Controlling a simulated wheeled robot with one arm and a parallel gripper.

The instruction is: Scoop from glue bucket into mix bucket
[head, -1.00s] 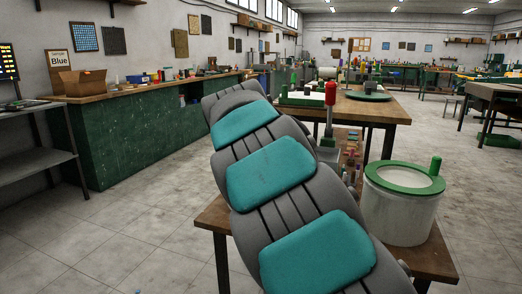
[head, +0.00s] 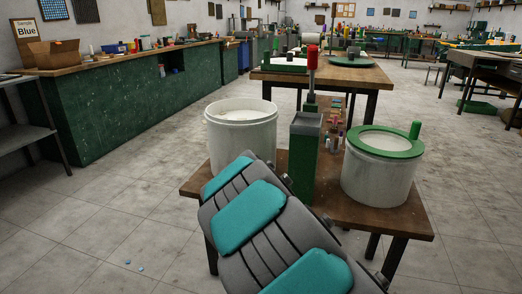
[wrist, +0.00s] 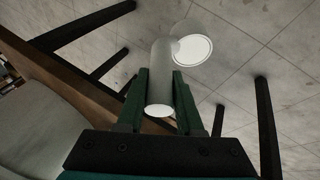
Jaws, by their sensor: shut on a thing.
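In the head view, an open white bucket (head: 241,134) with pale contents stands on the left of a small brown table. A second white bucket (head: 378,180), with a green rim ring and a green knob, stands on the right. No label shows which is glue and which is mix. In the wrist view, my gripper (wrist: 161,97) has its green fingers shut on a grey cylindrical handle, which seems to belong to a scoop (wrist: 160,75). A pale round end shows beyond the fingers. The gripper is hidden in the head view.
The small table (head: 407,217) has a tall green box (head: 303,160) with a red-handled tool (head: 312,70) between the buckets. Small coloured items lie behind it. In the wrist view, dark table legs and tiled floor surround the gripper. Open floor lies left of the table.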

